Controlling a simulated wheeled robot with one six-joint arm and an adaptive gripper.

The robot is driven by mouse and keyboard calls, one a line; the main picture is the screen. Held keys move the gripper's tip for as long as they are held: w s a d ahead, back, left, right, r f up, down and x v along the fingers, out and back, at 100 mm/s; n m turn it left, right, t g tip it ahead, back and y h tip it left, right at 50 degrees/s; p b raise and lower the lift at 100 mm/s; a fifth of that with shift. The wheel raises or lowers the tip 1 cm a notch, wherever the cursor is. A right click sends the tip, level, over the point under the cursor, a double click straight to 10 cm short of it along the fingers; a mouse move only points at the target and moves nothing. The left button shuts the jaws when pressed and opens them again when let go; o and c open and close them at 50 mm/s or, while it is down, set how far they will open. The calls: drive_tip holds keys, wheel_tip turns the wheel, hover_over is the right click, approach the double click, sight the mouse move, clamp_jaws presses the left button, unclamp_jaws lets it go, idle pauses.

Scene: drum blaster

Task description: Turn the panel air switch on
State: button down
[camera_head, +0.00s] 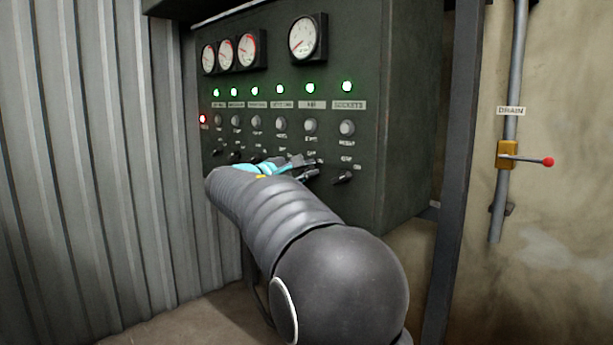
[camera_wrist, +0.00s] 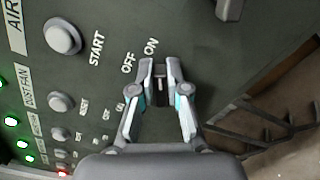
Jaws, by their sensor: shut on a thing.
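The air switch (camera_wrist: 160,76) is a small dark knob on the green panel, below the AIR column's round START button (camera_wrist: 62,36) and the OFF and ON marks. In the wrist view my gripper (camera_wrist: 160,70) has its two fingertips close around the knob, one on each side, and is shut on it. The fingers hide most of the knob, so I cannot tell clearly whether it points to OFF or ON. In the head view my gripper (camera_head: 306,168) reaches the panel at the AIR column. The green AIR lamp (camera_head: 310,87) is lit.
The panel (camera_head: 400,120) carries gauges (camera_head: 303,37), several green lamps, one red lamp (camera_head: 203,119) and a row of similar switches. The sockets switch (camera_head: 343,177) is close by on the right. A drain valve lever (camera_head: 530,160) is on the wall at right.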

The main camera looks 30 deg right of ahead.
drive_tip(key=shift+r, duration=0.1)
idle(0.4)
drive_tip(key=c, duration=1.2)
unclamp_jaws()
drive_tip(key=shift+d, duration=0.1)
drive_tip(key=shift+o, duration=0.2)
drive_tip(key=v, duration=1.2)
drive_tip(key=shift+w, duration=0.1)
